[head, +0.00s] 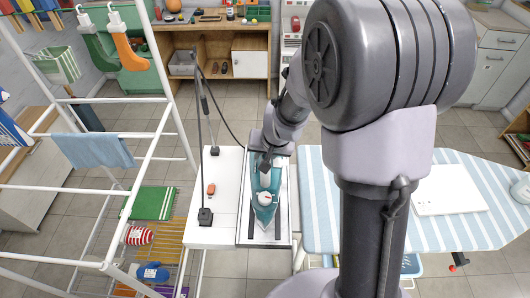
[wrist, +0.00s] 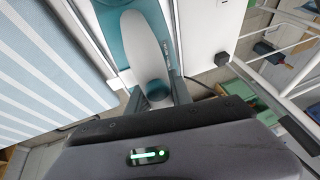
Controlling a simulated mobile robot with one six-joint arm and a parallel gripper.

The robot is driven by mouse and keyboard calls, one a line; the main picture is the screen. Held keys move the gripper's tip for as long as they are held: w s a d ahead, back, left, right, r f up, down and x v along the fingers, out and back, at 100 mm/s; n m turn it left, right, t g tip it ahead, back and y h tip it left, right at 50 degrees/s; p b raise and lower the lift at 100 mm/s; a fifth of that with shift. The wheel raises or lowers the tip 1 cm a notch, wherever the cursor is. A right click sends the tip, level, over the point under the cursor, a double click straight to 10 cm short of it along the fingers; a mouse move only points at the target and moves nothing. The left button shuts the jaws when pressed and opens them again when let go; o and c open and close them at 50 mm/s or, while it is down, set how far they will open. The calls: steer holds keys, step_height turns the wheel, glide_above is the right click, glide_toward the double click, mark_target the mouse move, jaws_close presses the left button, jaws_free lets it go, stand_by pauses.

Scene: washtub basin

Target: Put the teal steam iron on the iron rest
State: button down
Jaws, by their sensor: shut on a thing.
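The teal steam iron (head: 264,212) has a pale grey-white top and lies over the iron rest, a white tray with a dark rim (head: 243,232), its narrow end toward the bottom of the head view. I cannot tell whether its base touches the rest. My gripper (head: 266,158) is at the iron's far end. In the wrist view my gripper (wrist: 158,95) has its fingers either side of the iron's pale handle (wrist: 150,55) and is shut on it. The tips are partly hidden by the iron.
On the white stand left of the rest are an orange item (head: 211,189) and cords. A white drying rack (head: 150,165) with a blue towel (head: 93,150) stands farther left.

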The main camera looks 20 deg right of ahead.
steer(key=shift+f, duration=0.15)
steer(key=c, duration=1.1)
jaws_free()
steer(key=shift+c, duration=0.2)
steer(key=a+p+v, duration=0.1)
steer(key=p+v, duration=0.4)
steer(key=v, duration=0.8)
steer(key=s+a+r, duration=0.2)
steer(key=s+r, duration=0.4)
steer(key=s, duration=0.3)
steer(key=s+a+r+y, duration=0.1)
steer(key=s+a+r, duration=0.1)
steer(key=s+r, duration=0.4)
steer(key=s, duration=0.3)
steer(key=shift+s+a+r+t, duration=0.35)
steer(key=shift+a+t, duration=0.05)
